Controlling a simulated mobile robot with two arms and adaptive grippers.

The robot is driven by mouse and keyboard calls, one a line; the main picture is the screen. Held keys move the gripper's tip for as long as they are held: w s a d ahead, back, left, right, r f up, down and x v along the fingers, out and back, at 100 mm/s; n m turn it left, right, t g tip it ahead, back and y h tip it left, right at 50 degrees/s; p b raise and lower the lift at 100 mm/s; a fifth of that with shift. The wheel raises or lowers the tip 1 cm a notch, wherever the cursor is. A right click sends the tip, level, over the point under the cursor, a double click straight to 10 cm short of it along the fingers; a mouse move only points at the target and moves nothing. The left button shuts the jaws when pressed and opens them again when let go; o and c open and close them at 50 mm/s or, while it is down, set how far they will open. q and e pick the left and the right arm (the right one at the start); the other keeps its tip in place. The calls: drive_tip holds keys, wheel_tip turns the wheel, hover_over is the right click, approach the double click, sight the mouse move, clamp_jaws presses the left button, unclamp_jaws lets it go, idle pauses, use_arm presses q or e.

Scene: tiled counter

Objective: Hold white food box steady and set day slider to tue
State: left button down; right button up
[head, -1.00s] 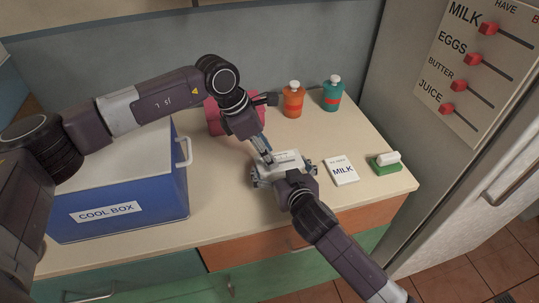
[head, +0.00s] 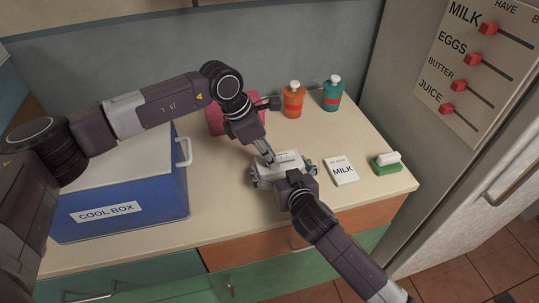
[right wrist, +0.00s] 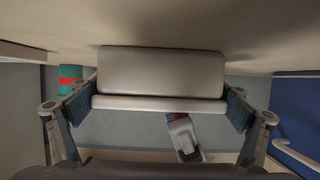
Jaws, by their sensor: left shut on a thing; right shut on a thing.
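The white food box (head: 290,159) lies on the counter near its front edge, in the middle of the head view. My right gripper (head: 284,170) is shut on it, a finger at each end. In the right wrist view the box (right wrist: 160,72) spans the room between the two fingers. My left gripper (head: 269,158) comes down from above, its shut fingertips at the left part of the box's top, on the day slider. The slider knob is hidden by the fingertips, and the day marks are too small to read.
A blue cool box (head: 130,195) stands left. A pink object (head: 215,118) is behind my left gripper. Orange (head: 293,101) and teal (head: 332,95) bottles stand at the back. A MILK card (head: 341,171) and a green-and-white eraser-like item (head: 386,160) lie right, by the fridge.

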use_arm(q)
drive_tip(key=shift+w+d, duration=0.3)
drive_tip(key=shift+d, duration=0.5)
drive_tip(key=c, duration=1.8)
unclamp_jaws()
drive_tip(key=shift+r, duration=0.1)
drive_tip(key=v, duration=1.2)
drive_tip(key=shift+a, duration=0.1)
use_arm(e)
drive_tip(key=o, duration=1)
drive_tip(key=shift+c, duration=0.2)
